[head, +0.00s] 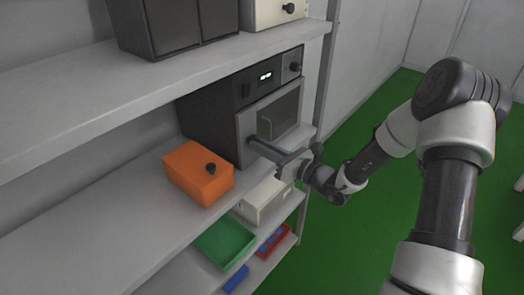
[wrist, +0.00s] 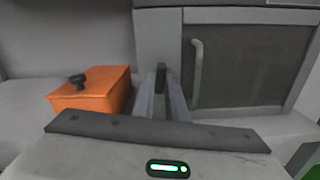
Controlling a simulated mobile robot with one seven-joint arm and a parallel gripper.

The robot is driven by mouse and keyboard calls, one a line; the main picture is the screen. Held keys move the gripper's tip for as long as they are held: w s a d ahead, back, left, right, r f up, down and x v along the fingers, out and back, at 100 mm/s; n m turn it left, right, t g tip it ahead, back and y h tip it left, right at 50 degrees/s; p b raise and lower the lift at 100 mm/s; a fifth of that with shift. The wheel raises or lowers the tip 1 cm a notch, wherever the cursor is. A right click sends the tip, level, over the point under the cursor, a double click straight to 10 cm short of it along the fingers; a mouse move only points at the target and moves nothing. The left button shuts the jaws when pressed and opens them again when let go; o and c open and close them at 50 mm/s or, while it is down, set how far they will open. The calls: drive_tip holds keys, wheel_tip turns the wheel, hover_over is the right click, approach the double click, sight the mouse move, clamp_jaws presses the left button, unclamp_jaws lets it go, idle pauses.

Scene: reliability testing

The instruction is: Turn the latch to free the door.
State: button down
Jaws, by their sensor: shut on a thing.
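The dark oven-like box (head: 215,122) stands on the middle shelf, with its windowed door (head: 285,112) shut or nearly so. The door also shows in the wrist view (wrist: 250,62), with a pale upright handle (wrist: 197,70) near its left edge. A small dark latch (wrist: 160,74) sits on the pale front strip left of this handle. My gripper (head: 256,146) reaches the lower left of the door front. In the wrist view its fingers (wrist: 160,88) are closed on the latch, hiding part of it. The latch's exact angle is hard to tell.
An orange box (head: 190,178) with a dark knob stands close left of my gripper on the same shelf. Below are a white box (head: 262,205), a green tray (head: 222,244) and a red bin (head: 273,241). Open green floor (head: 345,235) lies to the right.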

drive_tip(key=shift+n+b, duration=0.55)
drive_tip(key=shift+n, duration=0.55)
drive_tip(key=c, duration=1.8)
unclamp_jaws()
drive_tip(key=shift+o, duration=0.2)
drive_tip(key=shift+d, duration=0.1)
drive_tip(key=v, duration=1.7)
drive_tip(key=shift+s, duration=0.15)
